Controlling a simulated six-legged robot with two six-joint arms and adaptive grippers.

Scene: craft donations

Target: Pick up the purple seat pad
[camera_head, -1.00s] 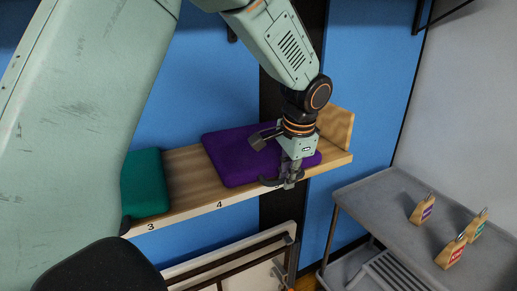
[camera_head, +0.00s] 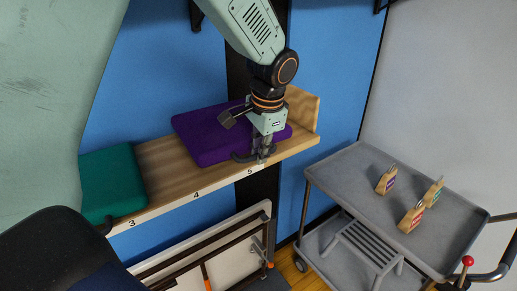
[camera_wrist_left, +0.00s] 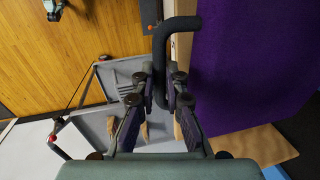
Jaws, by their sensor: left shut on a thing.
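The purple seat pad (camera_head: 205,135) is at the right end of the wooden shelf, above the marks 4 and 5. In the left wrist view it fills the right side as a purple surface (camera_wrist_left: 240,70). A black handle (camera_wrist_left: 178,30) reaches from its edge between my finger pads. My left gripper (camera_head: 262,156) is shut on this handle at the pad's front edge; it also shows in the left wrist view (camera_wrist_left: 160,85). My left arm hides part of the pad. I cannot tell whether the pad still touches the shelf. My right gripper is not in view.
A teal pad (camera_head: 112,180) lies left on the shelf (camera_head: 165,172). A wooden end board (camera_head: 302,108) stands at the shelf's right end. A grey cart (camera_head: 345,175) with several tagged wooden blocks (camera_head: 411,218) stands at right. A folded white-topped frame (camera_head: 200,245) is below the shelf.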

